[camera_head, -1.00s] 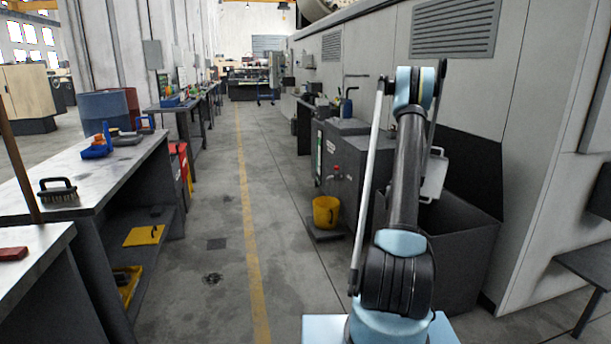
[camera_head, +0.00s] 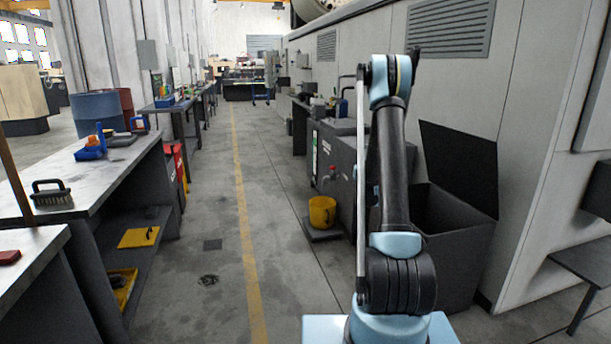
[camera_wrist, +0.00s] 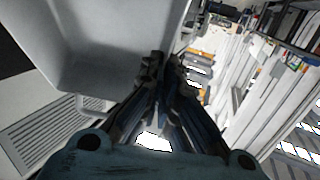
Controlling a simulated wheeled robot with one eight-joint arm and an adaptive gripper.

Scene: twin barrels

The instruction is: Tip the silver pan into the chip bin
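The silver pan (camera_wrist: 105,55) fills the upper left of the wrist view as a pale grey, hollow, tilted shape. My gripper (camera_wrist: 160,65) has its dark fingers close together at the pan's edge and looks shut on its rim. In the head view my arm stands upright and hides the gripper and most or all of the pan. The chip bin (camera_head: 453,250), a dark box with a raised black lid, stands right of and behind my arm against the pale wall.
A grey cabinet (camera_head: 338,165) stands left of the bin, with a yellow bucket (camera_head: 322,212) in front. A workbench (camera_head: 95,185) with a brush (camera_head: 50,193) runs along the left. A dark table (camera_head: 580,270) juts in at right.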

